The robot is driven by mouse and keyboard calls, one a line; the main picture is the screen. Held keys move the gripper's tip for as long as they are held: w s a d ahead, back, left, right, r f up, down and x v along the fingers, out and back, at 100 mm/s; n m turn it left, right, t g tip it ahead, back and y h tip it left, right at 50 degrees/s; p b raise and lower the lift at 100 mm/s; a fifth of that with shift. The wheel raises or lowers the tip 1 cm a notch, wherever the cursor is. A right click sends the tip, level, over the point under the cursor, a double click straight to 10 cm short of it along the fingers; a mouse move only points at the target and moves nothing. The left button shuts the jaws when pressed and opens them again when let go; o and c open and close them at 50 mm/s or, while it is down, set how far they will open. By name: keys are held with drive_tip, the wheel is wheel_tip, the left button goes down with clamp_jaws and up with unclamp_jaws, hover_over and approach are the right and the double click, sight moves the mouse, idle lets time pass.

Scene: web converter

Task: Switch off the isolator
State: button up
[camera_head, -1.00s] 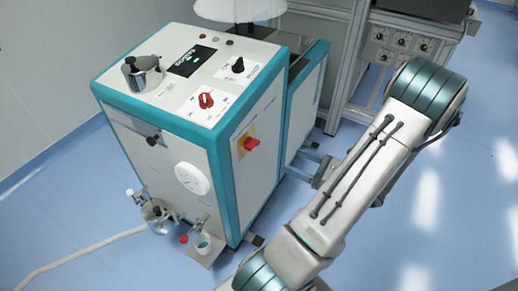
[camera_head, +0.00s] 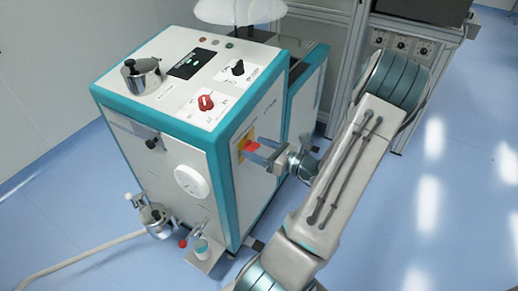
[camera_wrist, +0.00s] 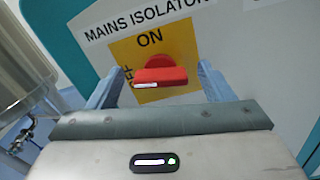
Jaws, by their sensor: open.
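The mains isolator is a red handle (camera_wrist: 160,76) on a yellow plate (camera_wrist: 125,55) on the machine's right side panel. Its label reads MAINS ISOLATOR, with ON above the handle and partly hidden letters "FF" at the left. The handle's bar lies across the wrist view with a white mark on its front; I cannot tell its setting for sure. My gripper (camera_head: 251,150) is open at the side panel. In the wrist view its two blue-grey fingers stand on either side of the handle, apart from it. In the head view the fingers partly hide the handle.
The white and teal machine (camera_head: 137,115) has a red knob (camera_head: 205,102), a black knob (camera_head: 238,67) and a metal pot (camera_head: 142,75) on top. A metal frame cabinet (camera_head: 400,45) stands behind my arm. The blue floor at right is clear.

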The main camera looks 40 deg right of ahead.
drive_tip(key=shift+c, duration=0.3)
drive_tip(key=c, duration=0.9)
drive_tip(key=shift+n+b, duration=0.4)
drive_tip(key=shift+n, duration=1)
drive_tip(key=o, duration=1)
drive_tip(key=shift+c, duration=0.2)
drive_tip(key=shift+s, duration=0.1)
drive_tip(key=v, duration=1.3)
drive_tip(key=shift+s+p, duration=0.35)
drive_tip(key=shift+p, duration=0.1)
drive_tip(key=shift+r, duration=0.1)
